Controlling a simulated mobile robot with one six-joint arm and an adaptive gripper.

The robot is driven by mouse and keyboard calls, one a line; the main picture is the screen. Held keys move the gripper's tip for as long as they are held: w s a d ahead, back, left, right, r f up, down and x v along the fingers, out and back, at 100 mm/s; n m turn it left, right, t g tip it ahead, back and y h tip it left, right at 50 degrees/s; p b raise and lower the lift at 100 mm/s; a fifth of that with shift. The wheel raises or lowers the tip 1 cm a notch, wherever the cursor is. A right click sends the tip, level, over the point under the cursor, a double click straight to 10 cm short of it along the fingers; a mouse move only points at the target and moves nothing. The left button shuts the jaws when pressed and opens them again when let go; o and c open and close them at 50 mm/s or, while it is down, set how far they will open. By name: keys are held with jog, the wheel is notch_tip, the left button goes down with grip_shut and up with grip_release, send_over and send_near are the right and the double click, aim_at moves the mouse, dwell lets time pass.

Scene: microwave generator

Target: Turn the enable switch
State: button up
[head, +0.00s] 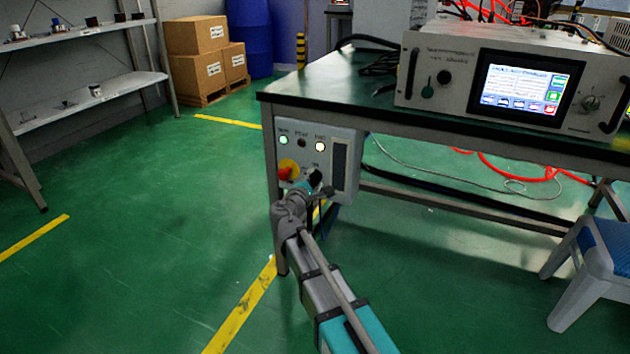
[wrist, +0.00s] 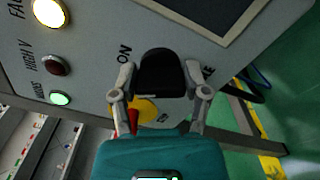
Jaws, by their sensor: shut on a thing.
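The enable switch is a black rotary knob (wrist: 161,74) on the grey control box (head: 348,140) at the table's left end. In the head view the knob (head: 316,177) is partly covered by my gripper (head: 308,188). In the wrist view my gripper (wrist: 160,82) has one finger on each side of the knob and is shut on it. An "ON" label shows beside the knob. Other lettering near the right finger is partly hidden.
A red and yellow rotary switch (head: 288,170) sits close beside the knob. A blue-topped stool (head: 592,262) stands at right. The floor at left is clear.

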jog(key=shift+s+d+f+m, duration=0.1)
jog(key=shift+d+m, duration=0.05)
jog(key=shift+m, duration=1.35)
jog(key=o, duration=1)
jog(key=shift+o, duration=0.8)
jog(key=shift+s, duration=0.1)
jog(key=v, duration=1.1)
jog(key=shift+s+a, duration=0.25)
jog(key=shift+s, duration=0.1)
jog(key=shift+d, duration=0.1)
